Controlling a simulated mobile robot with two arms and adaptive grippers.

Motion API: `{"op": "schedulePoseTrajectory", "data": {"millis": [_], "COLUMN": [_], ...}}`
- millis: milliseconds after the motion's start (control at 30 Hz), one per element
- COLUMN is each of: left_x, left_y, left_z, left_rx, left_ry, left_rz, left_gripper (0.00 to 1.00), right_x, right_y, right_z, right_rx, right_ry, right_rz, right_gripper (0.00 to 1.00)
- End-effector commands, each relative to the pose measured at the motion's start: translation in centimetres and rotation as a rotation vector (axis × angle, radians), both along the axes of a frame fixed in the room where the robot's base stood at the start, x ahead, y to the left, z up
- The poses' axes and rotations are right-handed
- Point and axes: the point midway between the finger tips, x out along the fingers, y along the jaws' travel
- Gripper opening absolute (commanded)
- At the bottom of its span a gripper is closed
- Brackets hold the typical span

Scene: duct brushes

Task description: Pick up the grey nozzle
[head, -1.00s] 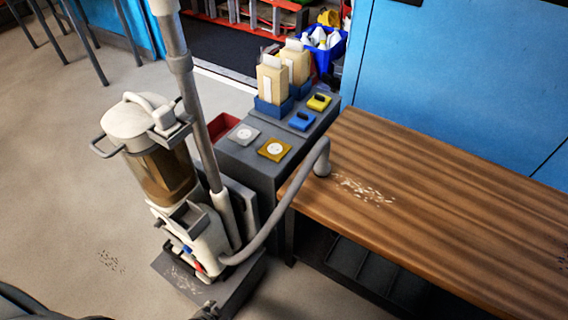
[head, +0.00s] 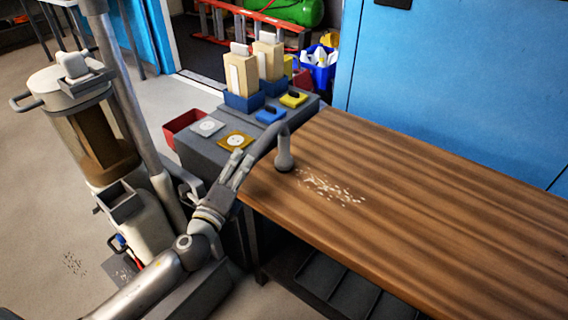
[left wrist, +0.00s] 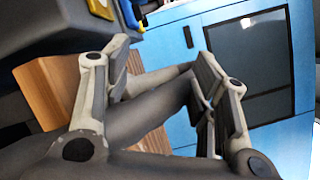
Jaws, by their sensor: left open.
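The grey nozzle (head: 284,155) stands at the end of the grey hose, near the left edge of the wooden table (head: 430,215), beside pale scattered crumbs. My left gripper (head: 238,166) is open and empty, left of the nozzle and by the table's edge. In the left wrist view, grey tubing (left wrist: 150,100) shows between the two open fingers (left wrist: 163,65); I cannot tell there where hose ends and nozzle begins. The hose's lower run is partly hidden behind my gripper in the head view. My right gripper is not in view.
The vacuum (head: 90,140) with its upright pipe stands at left. A dark cabinet (head: 190,155) behind my gripper carries grey, yellow and blue pads and two boxed bags. A blue wall (head: 460,90) stands behind the table. The table's right side is clear.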

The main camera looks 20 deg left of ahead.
Motion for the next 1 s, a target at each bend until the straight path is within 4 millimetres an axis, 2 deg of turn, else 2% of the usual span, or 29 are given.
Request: {"op": "schedulePoseTrajectory", "data": {"millis": [33,133,300,400,567,700,800,1000], "left_x": [0.9,2.2,3.5,3.8,5.0,6.8,8.0,9.0], "left_y": [-0.6,-2.0,-3.1,-3.1,-3.5,-4.5,-5.0,-5.6], "left_z": [1.1,2.1,1.5,0.9,0.7,0.8,0.7,0.5], "left_rx": [0.147,0.446,0.871,1.008,1.071,1.070,1.067,1.067], "left_ry": [-0.041,-0.108,-0.167,-0.176,-0.179,-0.181,-0.180,-0.178], "left_rz": [-0.055,-0.166,-0.311,-0.358,-0.379,-0.380,-0.377,-0.379], "left_gripper": [0.53,0.53,0.53,0.53,0.53,0.53,0.53,0.53], "right_x": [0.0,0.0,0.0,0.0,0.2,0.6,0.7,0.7], "right_y": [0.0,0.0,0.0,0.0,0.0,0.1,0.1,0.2], "right_z": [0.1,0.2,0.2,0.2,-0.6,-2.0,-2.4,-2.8], "right_rx": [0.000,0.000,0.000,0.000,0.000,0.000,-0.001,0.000], "right_ry": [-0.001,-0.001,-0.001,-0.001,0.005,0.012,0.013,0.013], "right_rz": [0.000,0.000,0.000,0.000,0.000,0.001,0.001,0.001], "right_gripper": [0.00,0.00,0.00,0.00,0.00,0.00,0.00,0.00]}}
